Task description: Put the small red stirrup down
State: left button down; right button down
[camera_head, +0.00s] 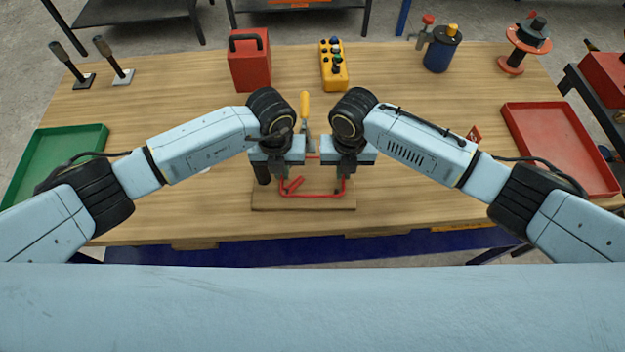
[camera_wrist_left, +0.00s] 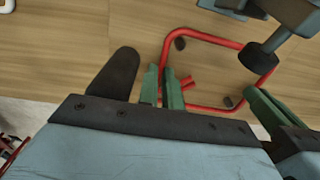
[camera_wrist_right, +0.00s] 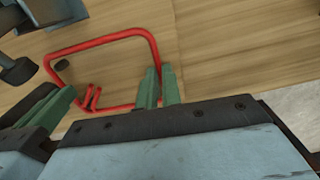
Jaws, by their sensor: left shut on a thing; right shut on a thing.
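The small red stirrup (camera_head: 312,195) is a closed rounded rectangle with two short crossed ends at its left front corner. It is at the wooden board (camera_head: 300,205) at the table's front middle; I cannot tell whether it touches the board. My left gripper (camera_head: 281,175) is shut on its left side, and my right gripper (camera_head: 344,175) on its right side. The left wrist view shows the stirrup (camera_wrist_left: 215,38) by the green fingers (camera_wrist_left: 163,85). The right wrist view shows the stirrup (camera_wrist_right: 100,42) and the right fingers (camera_wrist_right: 155,85). My grippers hide parts of its sides.
A yellow-handled tool (camera_head: 304,105) stands behind the grippers. A green tray (camera_head: 60,140) lies left and a red tray (camera_head: 560,150) right. Table beside the board is clear.

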pick_arm(q)
jog(key=shift+f+b, duration=0.4)
jog(key=shift+f, duration=0.2)
pick_arm(e)
jog(key=shift+f, duration=0.6)
pick_arm(q)
jog(key=c, duration=1.6)
grip_release()
pick_arm(e)
jog(key=c, duration=1.6)
grip_release()
pick_arm(q)
jog(key=shift+r, duration=0.15)
pick_arm(e)
jog(key=shift+r, duration=0.2)
